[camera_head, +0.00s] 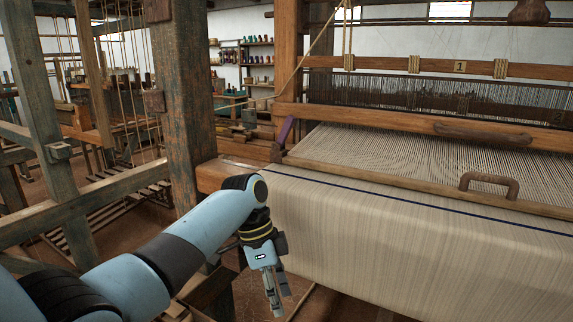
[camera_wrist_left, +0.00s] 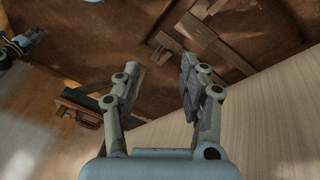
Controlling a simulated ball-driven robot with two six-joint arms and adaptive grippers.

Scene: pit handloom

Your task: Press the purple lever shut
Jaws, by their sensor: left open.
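The purple lever (camera_head: 286,130) stands up at a slant at the left end of the loom's front beam, beside the wooden post. My left gripper (camera_head: 278,298) hangs in front of the cloth-covered beam, below the lever and well apart from it, with its fingers pointing down. In the left wrist view its two fingers (camera_wrist_left: 163,72) are spread, with nothing between them. The lever cannot be made out in that view.
Pale cloth (camera_head: 400,245) with a dark blue stripe covers the front beam. A curved wooden handle (camera_head: 489,185) sits on the bar to the right. A thick upright post (camera_head: 186,80) stands left of the lever. Loose wooden pieces (camera_wrist_left: 205,40) show below the gripper.

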